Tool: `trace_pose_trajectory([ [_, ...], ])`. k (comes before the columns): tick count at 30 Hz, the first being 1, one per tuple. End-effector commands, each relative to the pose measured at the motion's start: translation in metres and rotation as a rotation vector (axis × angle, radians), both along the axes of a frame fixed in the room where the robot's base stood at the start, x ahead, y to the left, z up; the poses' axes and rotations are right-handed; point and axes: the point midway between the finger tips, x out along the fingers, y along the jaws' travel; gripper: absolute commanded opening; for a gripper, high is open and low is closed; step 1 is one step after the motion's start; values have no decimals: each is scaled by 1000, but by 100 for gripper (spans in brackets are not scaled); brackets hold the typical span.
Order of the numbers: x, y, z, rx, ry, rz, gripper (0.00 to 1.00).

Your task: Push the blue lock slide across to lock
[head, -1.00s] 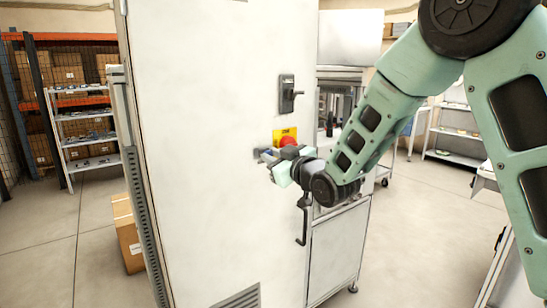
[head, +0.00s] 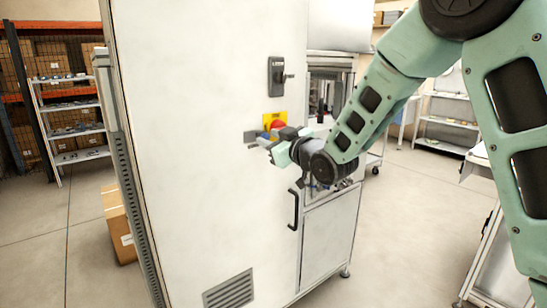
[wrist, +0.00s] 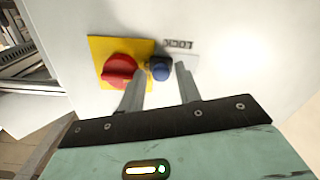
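The blue lock slide (wrist: 160,68) sits on the white cabinet door, just right of the red knob in the wrist view. A plate with an upside-down LOCK label (wrist: 179,44) is behind it. My gripper (wrist: 162,76) has its two fingers apart, with the slide showing between the fingertips, nearer the left one. Whether a finger touches it I cannot tell. In the head view my gripper (head: 270,149) is at the door, below the yellow plate, and mostly hides the slide (head: 263,139).
A red knob (wrist: 119,71) on a yellow plate (wrist: 97,48) sits close beside the left finger. A dark rotary switch (head: 277,77) is above and a black door handle (head: 293,210) below. A cardboard box (head: 119,225) stands on the floor left of the cabinet.

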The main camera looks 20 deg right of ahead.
Motion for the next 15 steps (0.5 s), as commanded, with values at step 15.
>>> trace_pose_trajectory([
  [15,-25,15,0,0,-7,-10,41],
])
